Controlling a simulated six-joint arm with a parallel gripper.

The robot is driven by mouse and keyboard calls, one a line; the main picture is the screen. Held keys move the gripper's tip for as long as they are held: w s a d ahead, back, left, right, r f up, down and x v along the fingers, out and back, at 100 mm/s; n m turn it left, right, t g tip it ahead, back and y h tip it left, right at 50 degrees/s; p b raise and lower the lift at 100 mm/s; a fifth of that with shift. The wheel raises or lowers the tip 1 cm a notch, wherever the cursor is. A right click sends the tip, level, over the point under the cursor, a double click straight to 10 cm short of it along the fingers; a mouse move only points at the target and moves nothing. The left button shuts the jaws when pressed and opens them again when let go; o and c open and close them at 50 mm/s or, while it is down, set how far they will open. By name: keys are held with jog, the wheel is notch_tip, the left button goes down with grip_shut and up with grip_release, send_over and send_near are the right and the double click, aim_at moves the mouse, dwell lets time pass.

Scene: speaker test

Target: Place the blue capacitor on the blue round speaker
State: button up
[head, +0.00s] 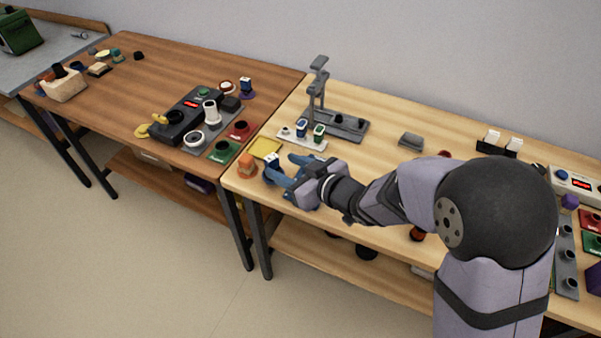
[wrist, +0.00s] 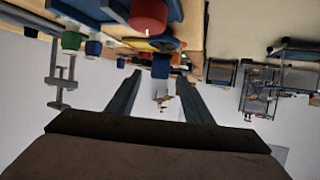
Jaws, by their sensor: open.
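In the head view, my gripper (head: 285,172) is low over the near left part of the light wood table. Its two fingers are apart, with nothing held between them. A blue capacitor with a pale top (head: 272,159) stands just ahead of the fingers. The wrist view, which is upside down, shows my gripper (wrist: 156,88) open, with a blue piece (wrist: 160,66) beyond the fingertips. A blue rounded surface (wrist: 172,14) is at the top of that view. I cannot tell for sure whether it is the round speaker.
An orange piece (head: 247,167) and a yellow tray (head: 265,148) are near my gripper. A white tray (head: 288,140) holds blue and green capacitors beside a grey stand (head: 318,90). A brown table (head: 150,90) with a grey device board adjoins on the left.

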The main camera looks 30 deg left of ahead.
jog(key=v, duration=0.5)
jog(key=shift+s+d+r, duration=0.1)
jog(key=shift+s+d, duration=0.05)
jog(key=shift+d, duration=0.15)
